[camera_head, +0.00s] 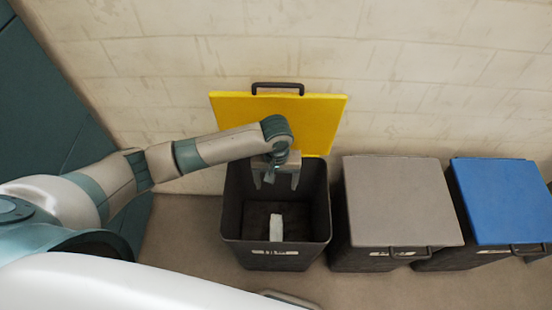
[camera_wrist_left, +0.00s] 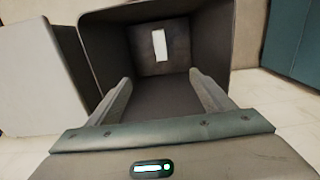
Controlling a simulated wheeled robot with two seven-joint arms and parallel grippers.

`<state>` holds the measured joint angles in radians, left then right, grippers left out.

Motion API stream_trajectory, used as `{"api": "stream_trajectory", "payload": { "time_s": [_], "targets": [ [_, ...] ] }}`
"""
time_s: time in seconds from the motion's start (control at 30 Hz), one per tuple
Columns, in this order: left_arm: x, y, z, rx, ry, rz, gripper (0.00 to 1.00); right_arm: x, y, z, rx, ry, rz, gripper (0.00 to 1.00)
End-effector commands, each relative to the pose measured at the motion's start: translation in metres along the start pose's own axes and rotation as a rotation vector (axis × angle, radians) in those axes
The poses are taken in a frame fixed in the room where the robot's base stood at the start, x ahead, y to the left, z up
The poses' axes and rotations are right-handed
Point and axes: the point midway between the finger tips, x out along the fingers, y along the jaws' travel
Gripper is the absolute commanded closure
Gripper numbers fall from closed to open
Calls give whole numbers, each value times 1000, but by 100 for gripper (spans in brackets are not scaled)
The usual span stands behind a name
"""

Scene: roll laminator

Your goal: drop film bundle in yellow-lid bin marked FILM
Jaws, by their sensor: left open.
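The white film bundle (camera_head: 276,227) lies on the floor of the dark bin (camera_head: 231,220). The bin's yellow lid (camera_head: 318,122) stands open against the wall, and its front carries a small white label. My left gripper (camera_head: 276,183) is open and empty over the bin's opening, apart from the bundle. In the left wrist view the bundle (camera_wrist_left: 159,45) shows inside the bin, beyond the spread fingers (camera_wrist_left: 160,95). My right gripper is not in view.
A bin with a closed grey lid (camera_head: 402,200) stands to the right, and one with a closed blue lid (camera_head: 505,195) beyond it. A pale block wall (camera_head: 420,75) is behind them. A teal panel (camera_head: 45,110) stands at the left.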

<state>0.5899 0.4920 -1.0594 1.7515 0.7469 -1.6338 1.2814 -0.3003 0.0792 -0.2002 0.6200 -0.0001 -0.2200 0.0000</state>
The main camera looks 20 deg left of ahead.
Motion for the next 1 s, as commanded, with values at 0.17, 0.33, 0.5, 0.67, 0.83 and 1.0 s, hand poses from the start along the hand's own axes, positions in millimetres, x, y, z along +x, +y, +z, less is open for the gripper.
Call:
{"api": "stream_trajectory", "payload": {
  "time_s": [0.17, 0.33, 0.5, 0.67, 0.83, 1.0],
  "targets": [
    [-35, 1, -1, 1, 4, 3, 25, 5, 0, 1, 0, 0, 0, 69],
    [-71, 1, -2, 0, 5, 3, 25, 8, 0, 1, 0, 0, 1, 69],
    [-103, 1, -1, 0, 4, 2, 25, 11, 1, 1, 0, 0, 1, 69],
    [-124, 0, -1, 0, 3, 1, 25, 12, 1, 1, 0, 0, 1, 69],
    [-135, 0, 0, 0, 3, 0, 25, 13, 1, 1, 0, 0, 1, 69],
    [-137, 0, 0, -1, 2, -1, 25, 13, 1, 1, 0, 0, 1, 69]
  ]
}}
